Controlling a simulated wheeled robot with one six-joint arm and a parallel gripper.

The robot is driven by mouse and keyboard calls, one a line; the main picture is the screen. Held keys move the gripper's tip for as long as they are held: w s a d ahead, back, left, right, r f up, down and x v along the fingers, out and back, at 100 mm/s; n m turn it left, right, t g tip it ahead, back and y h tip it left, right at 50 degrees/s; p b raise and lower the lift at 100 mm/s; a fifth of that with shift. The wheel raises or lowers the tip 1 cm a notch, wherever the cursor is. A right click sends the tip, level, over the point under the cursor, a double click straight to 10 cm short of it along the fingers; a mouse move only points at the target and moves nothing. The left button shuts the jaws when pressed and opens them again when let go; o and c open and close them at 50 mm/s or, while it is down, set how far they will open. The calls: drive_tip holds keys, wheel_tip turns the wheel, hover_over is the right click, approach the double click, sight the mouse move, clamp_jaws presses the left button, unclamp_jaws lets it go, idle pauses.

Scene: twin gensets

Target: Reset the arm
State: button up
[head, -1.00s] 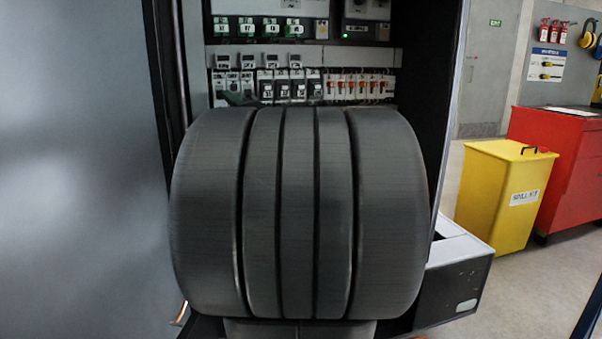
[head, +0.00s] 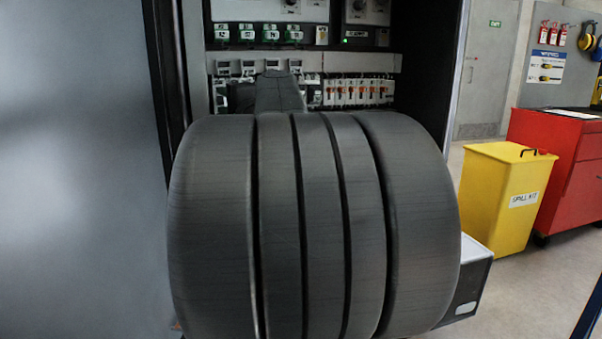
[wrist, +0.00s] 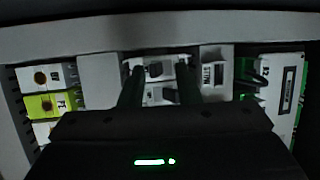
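My gripper shows in the wrist view (wrist: 159,74) with its two dark fingers apart, one at each side of a small white-and-grey module (wrist: 162,94). I cannot tell whether the fingers touch it. Nothing is clearly gripped. In the head view my large ribbed grey arm joint fills the middle, and a dark part of my arm reaches up in front of the lower device row (head: 332,92) in the open cabinet. My fingertips are hidden there.
In the wrist view, terminal blocks (wrist: 40,105) lie left and a green-edged module (wrist: 285,88) right. In the head view a grey panel (head: 75,170) stands close at left. A yellow spill-kit bin (head: 500,200) and red cabinet (head: 565,165) stand at right.

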drive_tip(key=r+p, duration=0.1)
drive_tip(key=p, duration=0.1)
drive_tip(key=shift+g+h+p, duration=0.3)
drive_tip(key=shift+g, duration=0.1)
drive_tip(key=p, duration=0.3)
drive_tip(key=shift+r+m+g, duration=0.2)
drive_tip(key=shift+m+g, duration=0.1)
drive_tip(key=shift+m, duration=0.1)
drive_tip(key=p, duration=0.2)
drive_tip(key=shift+h+p, duration=0.35)
drive_tip(key=shift+h, duration=0.05)
drive_tip(key=shift+f+g, duration=0.15)
drive_tip(key=shift+g, duration=0.15)
